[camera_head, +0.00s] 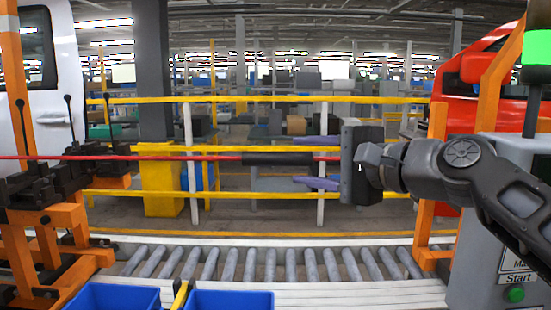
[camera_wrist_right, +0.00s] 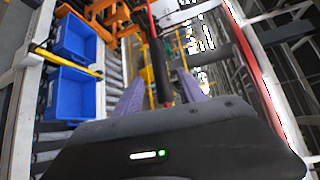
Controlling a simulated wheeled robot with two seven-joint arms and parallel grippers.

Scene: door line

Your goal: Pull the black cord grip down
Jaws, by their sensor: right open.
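The black cord grip (camera_head: 277,158) is a dark sleeve on a taut red cord (camera_head: 160,157) that runs level across the head view. My right gripper (camera_head: 299,161) reaches in from the right with its purple fingers open, one above and one below the cord line. The right end of the grip appears between the fingertips. In the right wrist view the grip (camera_wrist_right: 159,68) shows between the two spread purple fingers, with a gap on both sides. Contact is not visible. My left gripper is not in view.
Blue bins (camera_head: 230,299) stand in front of a roller conveyor (camera_head: 260,264). Orange fixtures with black clamps (camera_head: 60,180) are at left. A yellow railing (camera_head: 260,99) runs behind the cord. A grey post with a green start button (camera_head: 516,295) stands at right.

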